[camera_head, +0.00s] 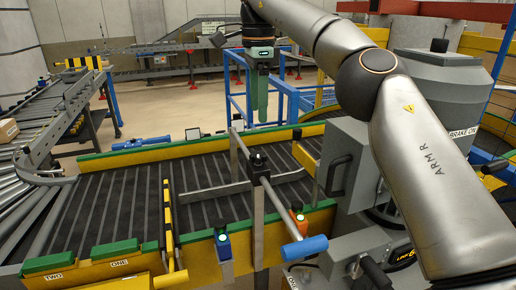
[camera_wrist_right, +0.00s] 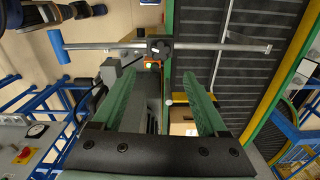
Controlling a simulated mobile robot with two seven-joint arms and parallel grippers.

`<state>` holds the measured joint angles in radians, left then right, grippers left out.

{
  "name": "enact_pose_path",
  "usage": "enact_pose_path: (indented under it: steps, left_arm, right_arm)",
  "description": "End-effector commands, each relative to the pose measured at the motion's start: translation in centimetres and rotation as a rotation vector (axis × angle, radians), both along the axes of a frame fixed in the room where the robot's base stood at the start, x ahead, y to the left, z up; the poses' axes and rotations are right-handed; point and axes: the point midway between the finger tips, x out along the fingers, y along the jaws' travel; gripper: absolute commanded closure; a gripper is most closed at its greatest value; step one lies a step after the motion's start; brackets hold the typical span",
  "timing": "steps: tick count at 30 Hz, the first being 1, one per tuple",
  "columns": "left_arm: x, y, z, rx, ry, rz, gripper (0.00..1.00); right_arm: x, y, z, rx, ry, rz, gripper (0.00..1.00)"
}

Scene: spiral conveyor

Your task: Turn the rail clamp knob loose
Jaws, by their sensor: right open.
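The rail clamp knob (camera_head: 258,159) is a dark round knob on a clamp at the top of a grey post, where a long metal rail (camera_head: 278,208) passes through it. The knob also shows in the right wrist view (camera_wrist_right: 159,48), ahead of the fingertips. My right gripper (camera_head: 260,116) points down behind and above the clamp in the head view, with green fingers. In the wrist view its fingers (camera_wrist_right: 159,78) are wide apart with nothing between them, and the knob lies apart from them. My left gripper is not in view.
The dark slatted conveyor belt (camera_head: 130,190) runs under the rail between yellow-and-green side walls. A blue-ended handle (camera_head: 305,248) is on the rail's near end. Blue (camera_head: 222,240) and orange (camera_head: 298,220) devices sit on the near wall. A grey box (camera_head: 345,165) stands right of the clamp.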

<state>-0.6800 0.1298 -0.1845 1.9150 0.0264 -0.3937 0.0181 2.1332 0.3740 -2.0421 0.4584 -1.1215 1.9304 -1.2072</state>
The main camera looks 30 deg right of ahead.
Motion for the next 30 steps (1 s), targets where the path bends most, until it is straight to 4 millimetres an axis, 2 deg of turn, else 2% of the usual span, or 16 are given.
enact_pose_path:
  steps: [6,15,21,30]
  left_arm:
    - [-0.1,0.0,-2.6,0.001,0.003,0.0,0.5]
    - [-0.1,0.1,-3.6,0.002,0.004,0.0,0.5]
    - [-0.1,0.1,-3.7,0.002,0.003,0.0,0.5]
    - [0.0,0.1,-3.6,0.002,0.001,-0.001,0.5]
  right_arm:
    - [-0.1,-0.1,-4.7,0.002,0.003,0.001,0.24]
    - [-0.1,0.0,-9.6,0.001,0.003,0.0,0.24]
    - [0.0,0.0,-11.0,0.002,0.0,-0.001,0.24]
    - [0.0,0.0,-11.1,0.002,0.0,-0.001,0.24]
